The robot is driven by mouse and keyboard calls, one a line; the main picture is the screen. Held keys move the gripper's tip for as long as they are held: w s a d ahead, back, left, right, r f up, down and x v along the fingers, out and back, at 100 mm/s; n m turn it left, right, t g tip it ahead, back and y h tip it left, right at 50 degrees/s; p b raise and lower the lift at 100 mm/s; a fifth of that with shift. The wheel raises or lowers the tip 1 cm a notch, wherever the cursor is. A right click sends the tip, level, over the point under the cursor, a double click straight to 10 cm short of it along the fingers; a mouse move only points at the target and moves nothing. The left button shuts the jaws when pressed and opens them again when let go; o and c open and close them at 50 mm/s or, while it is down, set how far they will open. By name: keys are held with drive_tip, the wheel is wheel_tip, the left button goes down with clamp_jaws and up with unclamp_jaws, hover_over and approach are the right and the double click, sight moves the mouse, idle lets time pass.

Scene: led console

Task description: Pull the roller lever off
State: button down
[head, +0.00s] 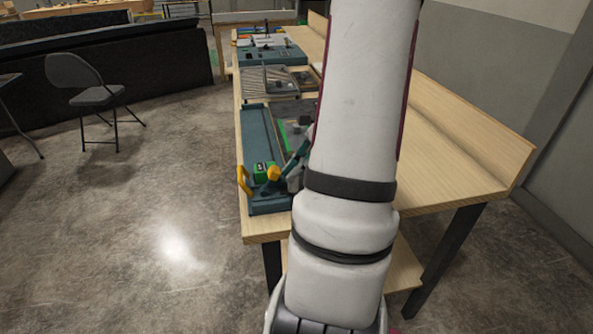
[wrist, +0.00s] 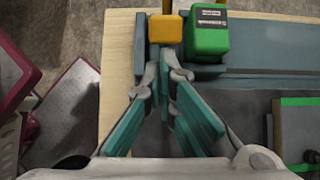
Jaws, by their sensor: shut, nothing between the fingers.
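A green box (head: 262,170) with a dark label sits at the near end of a teal console (head: 262,130). A yellow block (head: 274,174) is right beside the box and appears to belong to the roller lever; a yellow handle (head: 243,180) stands at the console's left edge. In the wrist view, the yellow block (wrist: 166,31) lies just beyond my fingertips, with the green box (wrist: 208,30) to its right. My gripper (wrist: 164,68) is shut and empty, its tips close to the yellow block; contact cannot be told. My arm hides part of the gripper in the head view.
The console stands on a long wooden table (head: 450,160) with a raised back edge. Further along are a grey panel (head: 268,82) and another teal unit (head: 270,52). A folding chair (head: 85,85) stands to the left on open floor.

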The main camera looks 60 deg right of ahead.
sight(273, 168)
drive_tip(key=shift+w+a+r+g+h+p, duration=0.15)
drive_tip(key=shift+a+r+g+h+p, duration=0.05)
drive_tip(key=shift+r+g+h+p, duration=0.25)
drive_tip(key=shift+w+a+r+g+h+p, duration=0.4)
drive_tip(key=shift+r+g+h+p, duration=0.1)
drive_tip(key=shift+g+p, duration=0.2)
drive_tip(key=shift+w+a+r+g+h+p, duration=0.25)
drive_tip(key=shift+w+r+g+h+p, duration=0.15)
drive_tip(key=shift+g+p, duration=0.2)
drive_tip(key=shift+w+a+r+g+h+p, duration=0.45)
drive_tip(key=shift+w+a+g+h+p, duration=0.35)
drive_tip(key=shift+g+h+p, duration=0.3)
drive_tip(key=shift+d, duration=0.15)
drive_tip(key=shift+r, duration=0.1)
drive_tip(key=shift+r+p, duration=0.65)
wheel_tip(273, 168, up, 11)
drive_tip(key=s+d, duration=0.1)
drive_tip(key=shift+s+d+r+p, duration=0.2)
drive_tip(key=shift+s+p, duration=0.15)
